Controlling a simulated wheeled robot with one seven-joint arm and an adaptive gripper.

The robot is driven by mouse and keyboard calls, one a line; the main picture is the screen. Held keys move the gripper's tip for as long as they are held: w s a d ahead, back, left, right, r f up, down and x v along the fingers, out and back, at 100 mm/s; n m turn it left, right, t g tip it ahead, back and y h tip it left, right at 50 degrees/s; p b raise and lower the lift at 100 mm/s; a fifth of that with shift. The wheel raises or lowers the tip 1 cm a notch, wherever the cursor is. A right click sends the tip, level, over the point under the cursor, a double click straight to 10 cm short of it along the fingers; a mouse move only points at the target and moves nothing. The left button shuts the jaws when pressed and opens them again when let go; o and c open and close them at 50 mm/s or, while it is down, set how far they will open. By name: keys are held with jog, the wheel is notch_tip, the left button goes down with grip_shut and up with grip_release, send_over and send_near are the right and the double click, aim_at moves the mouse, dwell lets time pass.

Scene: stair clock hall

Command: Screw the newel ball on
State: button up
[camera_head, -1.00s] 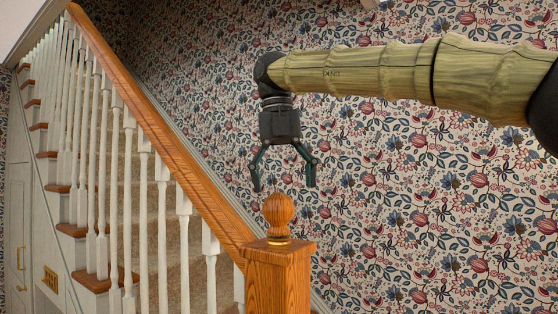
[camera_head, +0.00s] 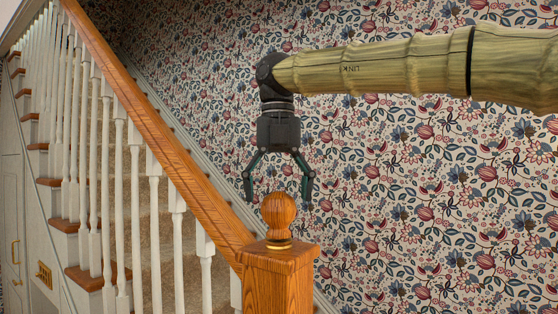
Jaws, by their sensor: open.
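The newel ball (camera_head: 278,211) is a round orange-brown wooden ball with a gold-coloured collar at its foot. It stands upright on the flat cap of the square wooden newel post (camera_head: 278,284). Whether its thread is engaged is hidden. My gripper (camera_head: 278,193) points down just above the ball, with its two dark fingers spread apart. The fingertips are near the height of the ball's top, one to each side in the picture. The jaws are open and empty, and I cannot tell whether they are exactly over the ball in depth.
A sloping wooden handrail (camera_head: 158,130) runs from the post up to the upper left, over white balusters (camera_head: 119,200). Carpeted stairs (camera_head: 150,225) lie behind them. The flowered wall (camera_head: 440,220) fills the right side, with open room before it.

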aim_at(279, 196)
jog(key=shift+w+d+f, duration=0.1)
jog(key=shift+w+f, duration=0.6)
jog(key=shift+f, duration=0.05)
jog(key=shift+w+f, duration=0.15)
jog(key=shift+f, duration=0.2)
jog(key=shift+s+f+p, duration=0.2)
jog(key=shift+s+p, duration=0.1)
jog(key=shift+s, duration=0.05)
jog(key=s, duration=0.3)
jog(key=shift+s+r, duration=0.2)
jog(key=shift+r, duration=0.05)
jog(key=w, duration=0.1)
jog(key=w+f, duration=0.1)
jog(key=w, duration=0.1)
jog(key=shift+f, duration=0.1)
jog(key=c, duration=0.7)
jog(key=shift+s+r, duration=0.2)
jog(key=shift+s, duration=0.3)
jog(key=c, duration=0.5)
jog(key=shift+o, duration=0.2)
jog(key=shift+w, duration=0.15)
